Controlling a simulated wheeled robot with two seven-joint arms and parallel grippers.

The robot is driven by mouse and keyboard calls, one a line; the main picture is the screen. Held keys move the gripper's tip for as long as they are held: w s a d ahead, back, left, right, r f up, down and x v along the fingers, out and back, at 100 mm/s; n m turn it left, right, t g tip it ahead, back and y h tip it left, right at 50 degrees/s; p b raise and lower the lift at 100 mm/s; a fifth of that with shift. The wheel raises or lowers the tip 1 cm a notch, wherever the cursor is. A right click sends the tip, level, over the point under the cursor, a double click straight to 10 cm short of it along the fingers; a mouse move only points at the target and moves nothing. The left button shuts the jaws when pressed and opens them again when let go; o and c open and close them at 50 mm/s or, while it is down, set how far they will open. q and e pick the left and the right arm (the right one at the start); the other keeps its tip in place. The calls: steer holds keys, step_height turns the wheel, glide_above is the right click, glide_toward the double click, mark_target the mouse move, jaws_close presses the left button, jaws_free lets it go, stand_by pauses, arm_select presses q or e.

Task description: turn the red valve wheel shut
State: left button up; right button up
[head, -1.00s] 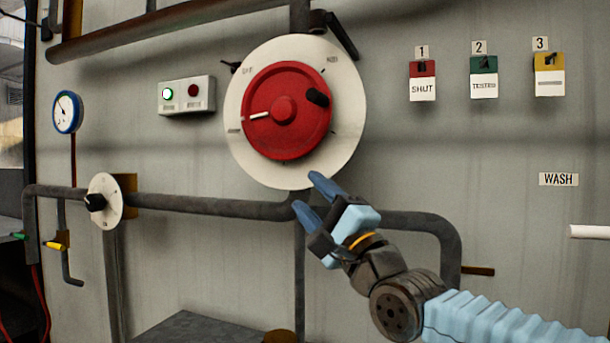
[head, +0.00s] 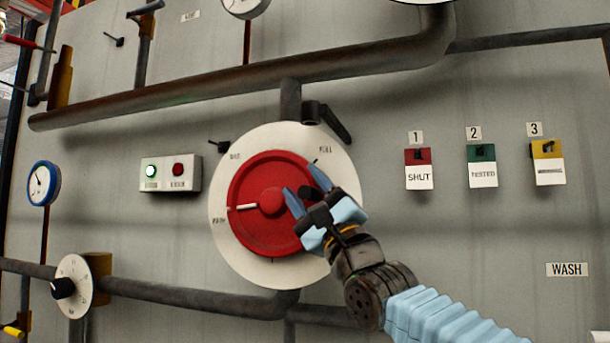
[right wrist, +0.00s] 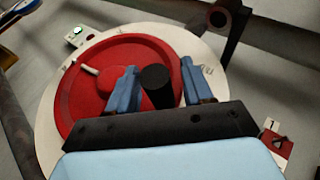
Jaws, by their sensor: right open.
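The red valve wheel (head: 255,228) sits on a white round dial plate (head: 232,262) on the grey wall. Its white pointer mark (head: 243,207) points left, near a label on the plate. My right gripper (head: 306,190) is in front of the wheel's right side, with its blue fingers apart. In the right wrist view the wheel (right wrist: 82,105) fills the left part. The wheel's black knob (right wrist: 157,86) stands between the two open fingers (right wrist: 156,90), with no clear grip on it. In the head view the gripper hides the knob. My left gripper is not in view.
A small box with a lit green lamp (head: 151,171) and a dark red one is left of the dial. A thick pipe (head: 200,90) runs above. A black lever (head: 335,122) sticks out at the dial's top. Tags (head: 419,172) hang at the right.

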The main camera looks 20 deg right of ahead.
steer(key=shift+w+a+r, duration=0.1)
steer(key=shift+w+r, duration=0.05)
steer(key=shift+w, duration=0.05)
jaws_close()
stand_by(0.3)
